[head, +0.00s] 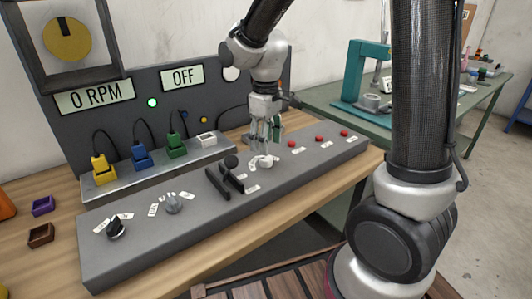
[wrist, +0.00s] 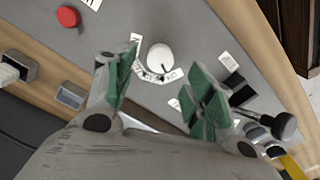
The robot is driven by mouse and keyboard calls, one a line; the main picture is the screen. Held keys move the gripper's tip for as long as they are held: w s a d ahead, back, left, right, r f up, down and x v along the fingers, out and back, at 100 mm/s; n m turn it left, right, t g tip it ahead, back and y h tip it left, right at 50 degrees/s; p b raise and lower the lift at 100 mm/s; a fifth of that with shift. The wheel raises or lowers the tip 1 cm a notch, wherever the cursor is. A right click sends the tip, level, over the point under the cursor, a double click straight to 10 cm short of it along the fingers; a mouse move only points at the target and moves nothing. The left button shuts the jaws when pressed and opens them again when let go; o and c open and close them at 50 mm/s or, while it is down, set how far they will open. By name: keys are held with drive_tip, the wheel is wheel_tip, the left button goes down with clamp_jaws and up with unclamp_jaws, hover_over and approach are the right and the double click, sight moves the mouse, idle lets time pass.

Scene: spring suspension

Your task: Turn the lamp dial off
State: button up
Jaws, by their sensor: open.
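A white round dial (wrist: 160,57) with a ring of small labels sits on the grey control panel (head: 140,256). In the head view the white dial (head: 263,162) is partly hidden by my gripper (head: 265,147). In the wrist view my gripper (wrist: 165,82) is open, its green-padded fingers on either side of the dial and a little short of it. The fingers hold nothing, and I cannot tell if they touch the panel. A black knob (head: 116,230) and a grey knob (head: 173,204) stand at the panel's left. The label words are too small to read surely.
Two black slide levers (head: 218,184) stand just left of the white dial. Several red buttons (head: 319,138) line the right. Behind are yellow, blue and green plugs (head: 176,146), a "0 RPM" display (head: 94,96), an "OFF" display (head: 183,77) and a lit green light (head: 152,103).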

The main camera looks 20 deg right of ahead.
sight(266, 158)
wheel_tip(266, 158, up, 7)
drive_tip(key=shift+f, duration=0.15)
idle(0.4)
